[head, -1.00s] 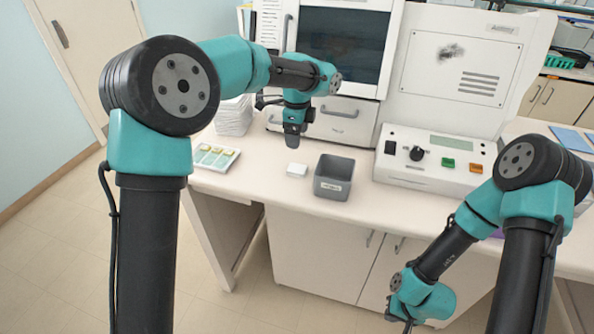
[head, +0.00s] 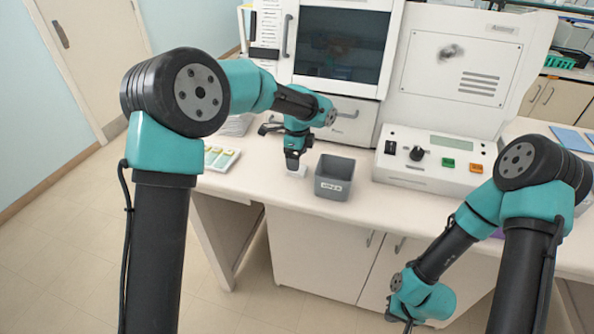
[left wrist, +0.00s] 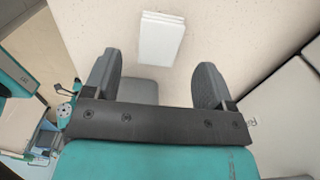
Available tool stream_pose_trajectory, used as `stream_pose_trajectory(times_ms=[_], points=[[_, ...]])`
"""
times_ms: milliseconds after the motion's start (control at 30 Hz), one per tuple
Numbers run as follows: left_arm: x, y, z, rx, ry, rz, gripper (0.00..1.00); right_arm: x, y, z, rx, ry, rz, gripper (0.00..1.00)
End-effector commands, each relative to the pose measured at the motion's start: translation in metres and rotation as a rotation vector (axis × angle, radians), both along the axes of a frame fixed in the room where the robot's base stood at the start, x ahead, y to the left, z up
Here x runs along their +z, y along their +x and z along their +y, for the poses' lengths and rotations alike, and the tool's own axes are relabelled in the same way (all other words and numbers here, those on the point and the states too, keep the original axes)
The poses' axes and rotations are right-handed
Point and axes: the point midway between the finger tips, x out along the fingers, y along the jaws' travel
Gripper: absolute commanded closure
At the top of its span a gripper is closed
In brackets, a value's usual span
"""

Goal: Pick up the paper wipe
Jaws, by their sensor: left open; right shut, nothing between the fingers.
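The paper wipe (head: 297,171) is a small white folded stack on the bench, just left of the grey bin. It is partly hidden by my left gripper (head: 292,164) in the head view. In the left wrist view the wipe (left wrist: 161,40) lies flat on the bench, beyond the fingertips and roughly centred between them. My left gripper (left wrist: 157,78) is open, with nothing between its fingers.
The grey bin (head: 334,178) stands close to the right of the wipe. A slide tray (head: 221,158) lies to the left. A white control box (head: 432,160) with green and orange buttons stands right of the bin. White machines line the back.

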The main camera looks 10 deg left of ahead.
Motion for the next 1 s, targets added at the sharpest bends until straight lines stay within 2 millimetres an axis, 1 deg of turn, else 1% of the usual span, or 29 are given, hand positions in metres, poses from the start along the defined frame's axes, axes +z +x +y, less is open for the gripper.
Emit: stream_pose_trajectory(times_ms=[33, 200, 300, 800, 867, 1000], points=[[-0.008, -0.001, 0.001, 0.0, 0.002, 0.004, 0.22, 0.0, 0.0, 0.0, 0.0, 0.0, 0.0, 1.0], [-0.031, -0.002, 0.0, 0.0, 0.0, 0.003, 0.22, 0.0, 0.0, 0.0, 0.0, 0.0, 0.0, 1.0], [-0.039, -0.001, 0.0, 0.0, -0.001, 0.001, 0.22, 0.0, 0.0, 0.0, 0.0, 0.0, 0.0, 1.0], [-0.041, -0.001, 0.0, 0.0, -0.001, 0.0, 0.22, 0.0, 0.0, 0.0, 0.0, 0.0, 0.0, 1.0], [-0.041, -0.001, 0.0, 0.0, -0.001, 0.0, 0.27, 0.0, 0.0, 0.0, 0.0, 0.0, 0.0, 1.0], [-0.041, -0.001, 0.0, 0.0, -0.001, 0.0, 0.41, 0.0, 0.0, 0.0, 0.0, 0.0, 0.0, 1.0]])
